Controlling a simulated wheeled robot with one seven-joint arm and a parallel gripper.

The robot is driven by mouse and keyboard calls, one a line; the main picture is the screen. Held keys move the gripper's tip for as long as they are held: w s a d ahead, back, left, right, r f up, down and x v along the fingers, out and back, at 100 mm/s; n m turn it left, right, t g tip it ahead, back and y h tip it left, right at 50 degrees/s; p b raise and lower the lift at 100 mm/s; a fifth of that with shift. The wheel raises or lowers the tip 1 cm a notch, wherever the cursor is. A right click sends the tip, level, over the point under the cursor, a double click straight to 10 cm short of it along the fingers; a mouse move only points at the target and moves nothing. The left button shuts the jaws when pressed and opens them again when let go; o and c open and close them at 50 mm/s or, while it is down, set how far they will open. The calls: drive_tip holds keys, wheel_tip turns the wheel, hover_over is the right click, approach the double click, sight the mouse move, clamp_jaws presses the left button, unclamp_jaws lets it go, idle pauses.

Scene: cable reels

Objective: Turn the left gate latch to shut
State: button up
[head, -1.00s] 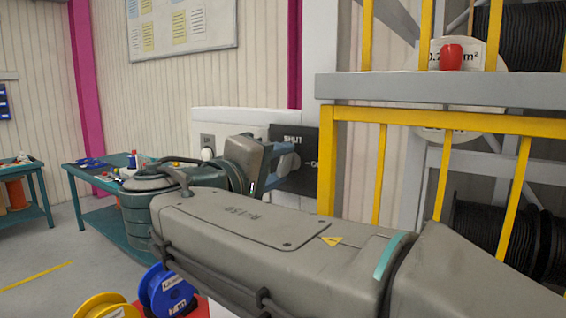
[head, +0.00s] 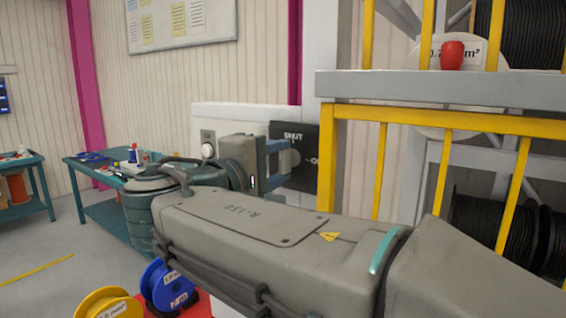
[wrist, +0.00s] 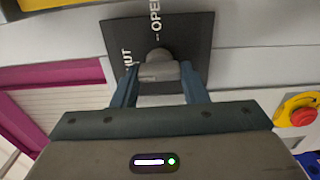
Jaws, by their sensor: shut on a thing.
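The handle's pivot lies just beyond, against the plate. The fingers partly hide the handle, so its exact angle is hard to tell.
A yellow-railed gate (head: 430,122) stands right of the plate, with cable reels behind. A red knob (head: 453,55) is above. A white panel with a round button (head: 208,150) is on the left. A red button (wrist: 303,115) shows in the wrist view. Blue and yellow spools (head: 168,288) lie below.

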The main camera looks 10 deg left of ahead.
drive_tip(key=o, duration=1)
drive_tip(key=shift+c, duration=0.2)
drive_tip(key=b+v, duration=0.2)
drive_tip(key=v, duration=1.2)
drive_tip(key=shift+d, duration=0.1)
